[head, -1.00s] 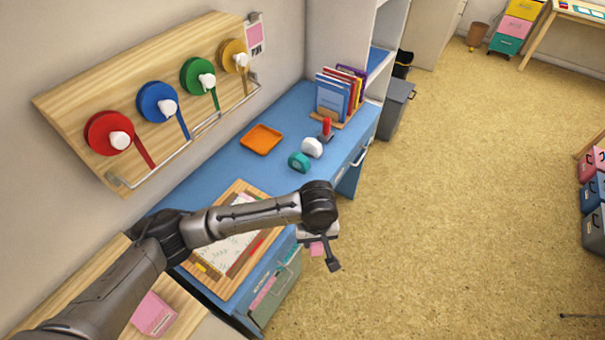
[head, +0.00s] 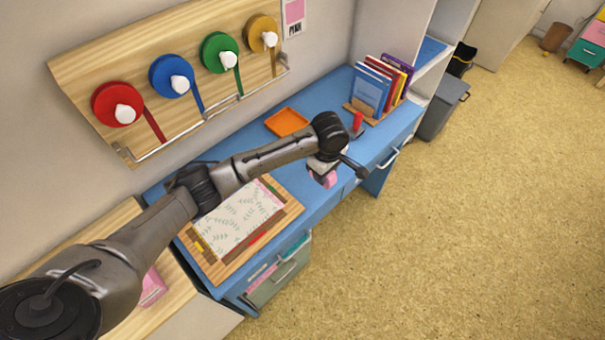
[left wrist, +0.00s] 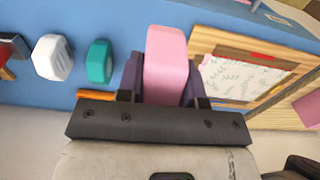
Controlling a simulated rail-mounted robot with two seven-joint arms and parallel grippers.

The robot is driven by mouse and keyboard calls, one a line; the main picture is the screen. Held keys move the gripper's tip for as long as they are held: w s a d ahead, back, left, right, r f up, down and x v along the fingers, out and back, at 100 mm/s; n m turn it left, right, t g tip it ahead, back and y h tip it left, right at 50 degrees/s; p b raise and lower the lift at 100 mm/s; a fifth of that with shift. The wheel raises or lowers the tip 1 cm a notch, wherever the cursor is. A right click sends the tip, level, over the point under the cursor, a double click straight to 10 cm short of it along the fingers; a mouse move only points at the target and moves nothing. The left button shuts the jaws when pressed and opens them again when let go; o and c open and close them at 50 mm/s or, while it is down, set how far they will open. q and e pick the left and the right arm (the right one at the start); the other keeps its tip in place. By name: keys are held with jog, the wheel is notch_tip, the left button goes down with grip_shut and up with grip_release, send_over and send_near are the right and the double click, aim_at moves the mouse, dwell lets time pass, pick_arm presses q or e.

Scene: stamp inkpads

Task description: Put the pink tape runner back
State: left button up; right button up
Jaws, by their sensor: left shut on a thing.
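My left gripper (head: 323,180) is over the front part of the blue desk (head: 335,95). It is shut on the pink tape runner, a rounded pink block (left wrist: 166,55) gripped between dark fingers in the left wrist view. In the head view only part of the pink runner (head: 329,181) shows below the gripper. A white runner-like block (left wrist: 53,57) and a teal one (left wrist: 99,62) stand side by side on the desk in the left wrist view. My arm hides them in the head view. My right gripper is not in view.
An orange tray (head: 286,121) lies behind my arm. A red-handled tool (head: 357,122) stands near a book rack (head: 375,85). A wooden board with paper (head: 235,225) lies at the desk's near end. An open drawer (head: 280,275) sticks out below.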

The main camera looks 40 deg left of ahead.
pick_arm(q)
jog(key=a+f, duration=0.2)
jog(key=a, duration=0.1)
jog(key=w+a+f+b, duration=0.1)
jog(key=a+f, duration=0.1)
jog(key=a, duration=0.1)
jog(key=a+f+b, duration=0.1)
jog(key=a+f, duration=0.1)
jog(key=a, duration=0.1)
jog(key=shift+w+a, duration=0.3)
jog(key=shift+w, duration=0.05)
jog(key=shift+f+b, duration=0.9)
jog(key=shift+f, duration=1.1)
jog(key=o, duration=0.8)
jog(key=shift+f, duration=0.1)
jog(key=shift+r, duration=0.45)
notch_tip(320, 180, up, 11)
jog(key=p, duration=0.3)
jog(key=shift+r, duration=0.2)
